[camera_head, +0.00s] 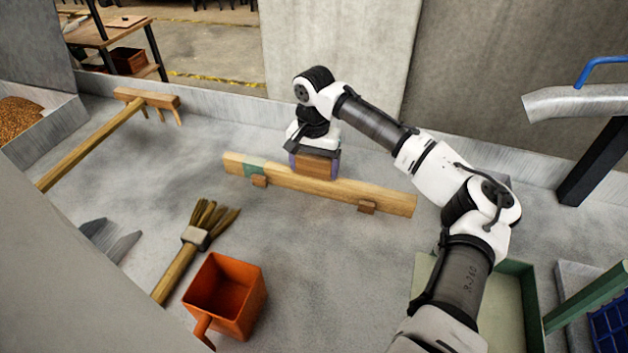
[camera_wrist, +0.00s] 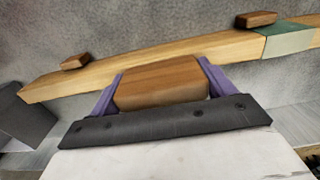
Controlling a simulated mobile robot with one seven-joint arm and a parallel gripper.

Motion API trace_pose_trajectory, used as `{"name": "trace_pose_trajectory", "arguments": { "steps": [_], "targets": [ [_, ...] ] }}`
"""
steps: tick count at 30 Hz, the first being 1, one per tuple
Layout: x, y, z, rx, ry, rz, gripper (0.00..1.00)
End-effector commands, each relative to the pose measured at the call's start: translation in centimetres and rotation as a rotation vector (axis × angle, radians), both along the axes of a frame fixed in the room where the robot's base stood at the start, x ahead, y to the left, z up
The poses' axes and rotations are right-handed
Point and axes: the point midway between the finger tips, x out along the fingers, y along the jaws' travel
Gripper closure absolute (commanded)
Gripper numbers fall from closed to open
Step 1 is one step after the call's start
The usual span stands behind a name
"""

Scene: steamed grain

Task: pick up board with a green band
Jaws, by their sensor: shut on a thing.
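The board with a green band (camera_head: 365,194) is a long pale wooden board on the grey floor, with small brown blocks along its side. Its green band (camera_head: 253,169) is near the left end; in the wrist view the band (camera_wrist: 288,40) is at the upper right. My gripper (camera_head: 315,166) is over the middle of the board, pointing down. In the wrist view its purple fingers (camera_wrist: 160,85) are shut on a brown wooden block, the board's handle (camera_wrist: 160,82). I cannot tell whether the board is clear of the floor.
An orange scoop (camera_head: 228,293) and a brush (camera_head: 195,240) lie in front to the left. A wooden rake (camera_head: 100,135) lies at the far left near a grain bin (camera_head: 45,125). A green-edged tray (camera_head: 520,290) is at the right. A concrete wall (camera_head: 340,60) stands behind.

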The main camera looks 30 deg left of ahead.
Motion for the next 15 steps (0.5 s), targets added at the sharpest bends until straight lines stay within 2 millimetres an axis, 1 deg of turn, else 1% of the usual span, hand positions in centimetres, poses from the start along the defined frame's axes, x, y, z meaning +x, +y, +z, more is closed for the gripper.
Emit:
{"name": "trace_pose_trajectory", "arguments": {
  "steps": [10,15],
  "targets": [
    [0.0,0.0,0.3,0.002,-0.001,0.0,0.82],
    [0.1,0.0,1.5,0.002,-0.003,-0.001,0.82]
  ]
}}
